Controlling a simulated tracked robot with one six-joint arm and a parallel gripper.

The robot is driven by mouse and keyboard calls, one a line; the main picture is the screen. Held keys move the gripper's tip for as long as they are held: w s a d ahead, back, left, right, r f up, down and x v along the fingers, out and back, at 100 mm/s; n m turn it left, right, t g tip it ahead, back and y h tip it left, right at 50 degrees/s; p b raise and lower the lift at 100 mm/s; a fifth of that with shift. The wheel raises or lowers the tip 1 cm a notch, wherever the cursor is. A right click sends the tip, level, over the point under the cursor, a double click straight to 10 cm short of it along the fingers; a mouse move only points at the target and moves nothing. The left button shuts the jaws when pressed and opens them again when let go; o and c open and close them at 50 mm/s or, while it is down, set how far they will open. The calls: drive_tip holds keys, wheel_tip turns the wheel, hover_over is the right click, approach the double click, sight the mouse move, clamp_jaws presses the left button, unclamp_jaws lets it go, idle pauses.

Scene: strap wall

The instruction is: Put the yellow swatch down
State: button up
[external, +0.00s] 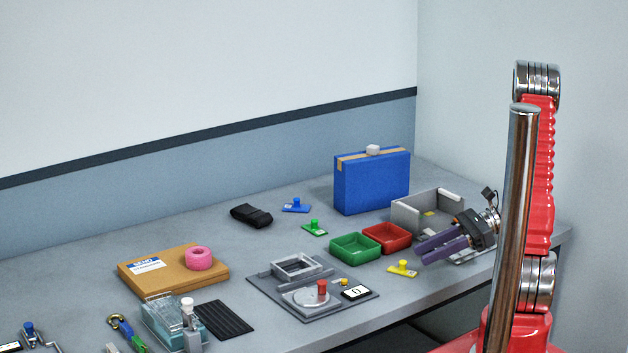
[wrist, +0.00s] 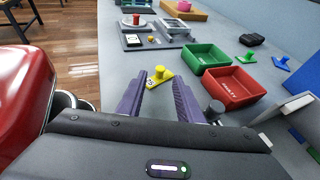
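The yellow swatch (external: 402,269), a small flat piece with a yellow knob, lies on the grey bench in front of the red bin. In the wrist view the yellow swatch (wrist: 160,77) shows in the gap between my fingertips, seemingly just beyond them. My gripper (external: 419,253) has purple fingers. It is tilted down towards the bench, a little above and to the right of the swatch. In the wrist view my gripper (wrist: 160,80) has its fingers apart with nothing held between them.
A green bin (external: 355,248) and a red bin (external: 387,238) stand behind the swatch. A grey tray (external: 408,217) is close to my gripper. A scale plate (external: 277,286) lies to the left. The blue box (external: 372,185), green swatch (external: 314,229) and blue swatch (external: 296,207) are farther back.

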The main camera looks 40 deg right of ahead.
drive_tip(key=v, duration=0.6)
drive_tip(key=shift+s+d+r, duration=0.15)
drive_tip(key=shift+d, duration=0.2)
drive_tip(key=shift+a+r+n+g, duration=0.25)
drive_tip(key=shift+a+n+g, duration=0.05)
drive_tip(key=shift+a+n, duration=0.15)
drive_tip(key=s+a+r+n+h, duration=0.3)
drive_tip(key=a+r+n+h, duration=0.3)
drive_tip(key=n, duration=0.5)
drive_tip(key=s+a+r+n+h, duration=0.4)
drive_tip(key=a+r+n+h, duration=0.2)
drive_tip(key=a+r+n, duration=0.3)
drive_tip(key=shift+s+a+r+n+t+h, duration=0.35)
drive_tip(key=shift+a+n, duration=0.25)
drive_tip(key=shift+n, duration=0.25)
idle(0.4)
